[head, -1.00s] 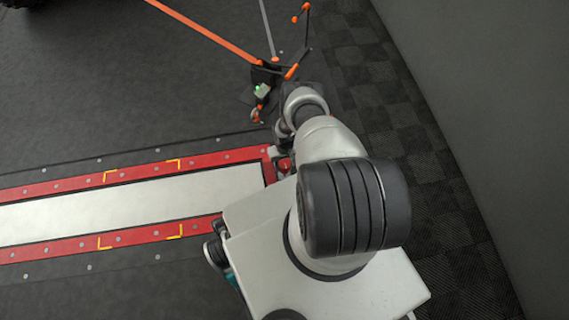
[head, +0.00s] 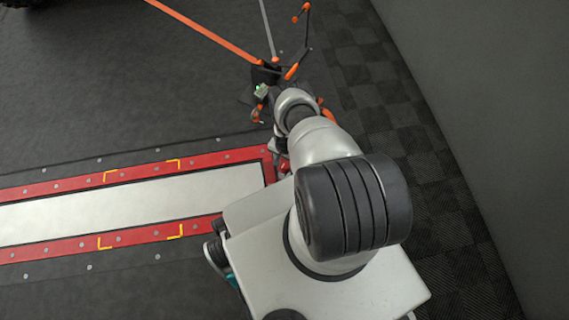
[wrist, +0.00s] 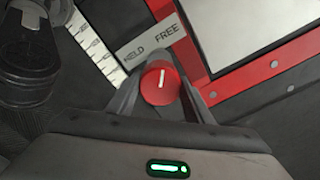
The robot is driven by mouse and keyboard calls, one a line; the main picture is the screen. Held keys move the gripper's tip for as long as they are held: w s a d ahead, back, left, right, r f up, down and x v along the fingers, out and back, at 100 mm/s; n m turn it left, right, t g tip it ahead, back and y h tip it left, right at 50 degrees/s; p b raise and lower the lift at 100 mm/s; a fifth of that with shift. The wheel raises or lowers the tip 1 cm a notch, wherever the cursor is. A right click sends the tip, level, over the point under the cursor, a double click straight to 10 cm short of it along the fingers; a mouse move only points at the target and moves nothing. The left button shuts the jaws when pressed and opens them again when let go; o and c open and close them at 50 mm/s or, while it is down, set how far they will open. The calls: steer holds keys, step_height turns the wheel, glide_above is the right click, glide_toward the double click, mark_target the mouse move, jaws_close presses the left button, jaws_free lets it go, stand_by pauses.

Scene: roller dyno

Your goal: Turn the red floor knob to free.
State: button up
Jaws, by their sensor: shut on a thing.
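The red floor knob (wrist: 160,84) is round with a white line on its top. In the wrist view it sits between the two fingers of my gripper (wrist: 159,92), which is shut on it. The white line stands almost upright in that view. It points up at the label plate (wrist: 149,44), toward the part between the words HELD and FREE, a little nearer FREE. In the head view my arm hides most of the gripper, and I cannot make out the knob's line there.
A red-framed metal plate (head: 130,205) with yellow corner marks lies left of my base. An orange strap (head: 205,31) and a small box with a green light (head: 261,90) are beyond my arm. A grey wall (head: 490,120) stands at the right.

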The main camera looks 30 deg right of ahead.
steer(key=shift+m, duration=0.6)
steer(key=o, duration=1)
steer(key=shift+o, duration=0.2)
step_height(320, 180, up, 18)
steer(key=p, duration=0.7)
steer(key=shift+f, duration=0.25)
steer(key=shift+w, duration=0.1)
